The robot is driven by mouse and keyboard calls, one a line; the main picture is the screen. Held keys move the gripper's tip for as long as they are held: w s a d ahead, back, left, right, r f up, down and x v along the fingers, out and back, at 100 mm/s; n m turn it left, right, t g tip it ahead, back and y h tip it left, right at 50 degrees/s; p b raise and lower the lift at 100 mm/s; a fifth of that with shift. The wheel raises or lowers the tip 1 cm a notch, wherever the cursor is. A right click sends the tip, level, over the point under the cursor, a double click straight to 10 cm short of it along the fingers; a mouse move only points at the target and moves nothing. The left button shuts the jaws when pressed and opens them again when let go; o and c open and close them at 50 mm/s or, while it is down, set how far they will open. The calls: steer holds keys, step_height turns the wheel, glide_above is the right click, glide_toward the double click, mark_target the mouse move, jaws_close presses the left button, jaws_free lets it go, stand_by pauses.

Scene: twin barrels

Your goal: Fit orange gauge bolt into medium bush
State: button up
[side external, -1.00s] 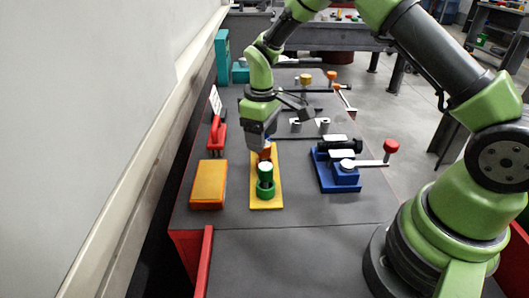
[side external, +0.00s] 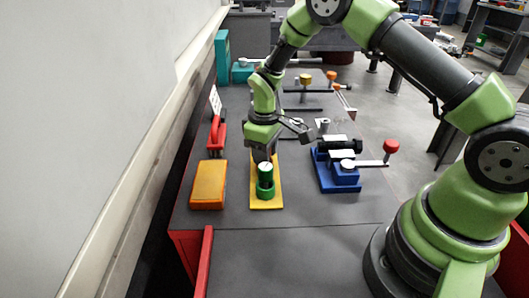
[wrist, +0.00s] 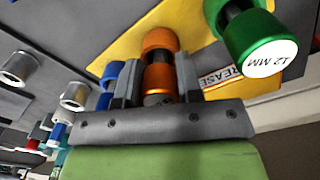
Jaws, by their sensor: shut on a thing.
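The orange gauge bolt (wrist: 158,80) is between my gripper's jaws in the wrist view, its lower end at or in an orange cup (wrist: 160,40) on the yellow plate (wrist: 203,15). I cannot tell how deep it sits. My gripper (wrist: 155,88) is shut on it. In the side view, my gripper (side external: 263,155) points down just behind the green gauge (side external: 265,172), and the orange bolt is hidden. Silver bushes (wrist: 75,95) (wrist: 19,68) stand on the table in the wrist view. One bush (side external: 323,124) shows in the side view; which is medium is unclear.
The green gauge marked 12 MM (wrist: 265,55) stands close beside my gripper. A blue piece (wrist: 111,75) is on its other side. A blue clamp fixture (side external: 338,175) is to the right, an orange box (side external: 208,186) to the left. The front table is clear.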

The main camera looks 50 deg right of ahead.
steer(key=r, duration=0.6)
steer(key=d+r, duration=0.1)
steer(key=r, duration=0.2)
steer(key=shift+w+r, duration=0.4)
steer(key=w+d, duration=0.2)
steer(key=d, duration=0.7)
steer(key=w+d, duration=0.1)
steer(key=d, duration=0.7)
steer(key=shift+w+d+r, duration=0.3)
steer(key=shift+w+d, duration=0.1)
steer(key=shift+f, duration=2.9)
steer(key=shift+f, duration=2.1)
steer(key=o, duration=1.1)
